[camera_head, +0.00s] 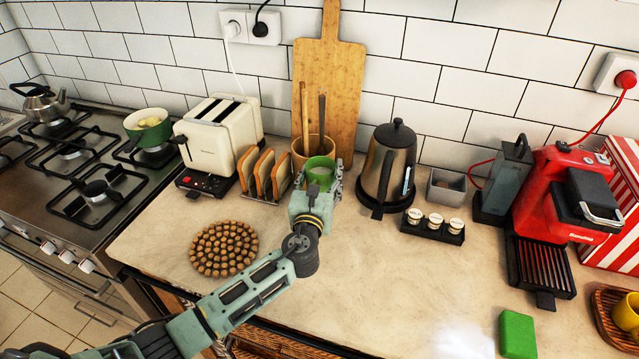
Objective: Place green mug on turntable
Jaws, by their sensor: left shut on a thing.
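The green mug (321,170) is held in my left gripper (320,181), above the counter in front of the wooden utensil holder. The gripper is shut on it and hides its lower part. A round mat of brown beads (224,248) lies flat on the counter to the left of my arm. I cannot tell for sure which of these is the turntable. My right gripper is not in view.
A toast rack (264,176) and toaster (219,138) stand left of the mug. A kettle (388,170), a holder with small cups (433,227) and a red coffee machine (569,195) stand to the right. A green block (517,334) lies in front. The counter's middle is clear.

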